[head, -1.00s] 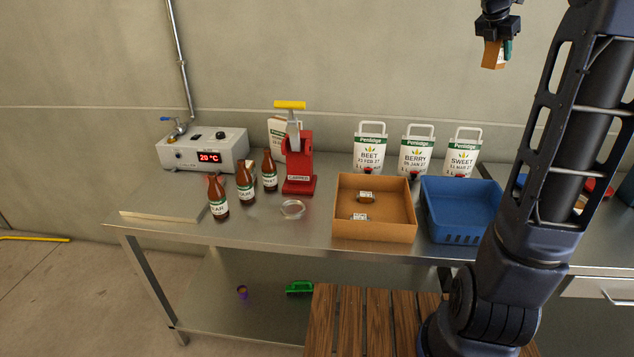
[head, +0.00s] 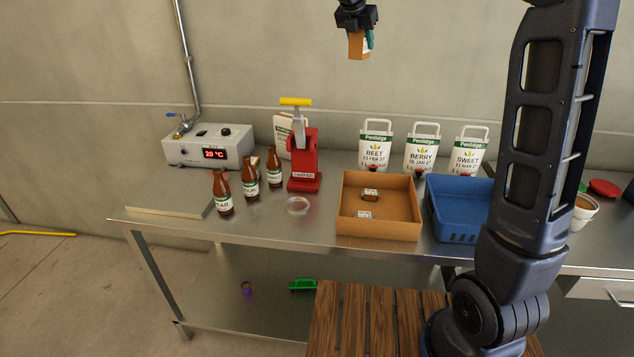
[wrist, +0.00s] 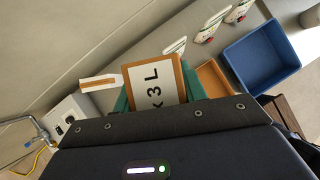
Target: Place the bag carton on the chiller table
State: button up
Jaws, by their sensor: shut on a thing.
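The bag carton (head: 357,46) is a small brown box, held high in front of the wall. In the wrist view its white label on the carton (wrist: 157,90) reads "x 3 L". My gripper (head: 358,30) is shut on it, with green finger pads at its sides. The steel table (head: 275,228) stands well below, carrying a grey unit (head: 209,147) with a red 20 °C display at its left end; I take this as the chiller table. The carton is clear of the table, above the area behind the brown tray.
Several brown bottles (head: 250,182), a red capper (head: 304,160) and a glass ring (head: 298,206) stand on the table. An open brown tray (head: 378,229), blue crate (head: 455,223) and white pouches (head: 421,150) fill the right. A slatted wooden top (head: 370,320) is in front.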

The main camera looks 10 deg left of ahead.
jog(key=s+a+n+y, duration=0.1)
jog(key=s+a, duration=0.4)
jog(key=a, duration=0.3)
jog(key=s+a+n, duration=0.1)
jog(key=s+a, duration=0.3)
jog(key=a, duration=0.5)
jog(key=n+y, duration=0.2)
jog(key=n, duration=0.1)
send_over(256, 213)
jog(key=shift+t, duration=0.4)
notch_tip(256, 213, down, 46)
jog(key=shift+s+d+f, duration=0.1)
jog(key=shift+f, duration=0.1)
jog(key=o, duration=0.8)
jog(key=shift+o, duration=1.3)
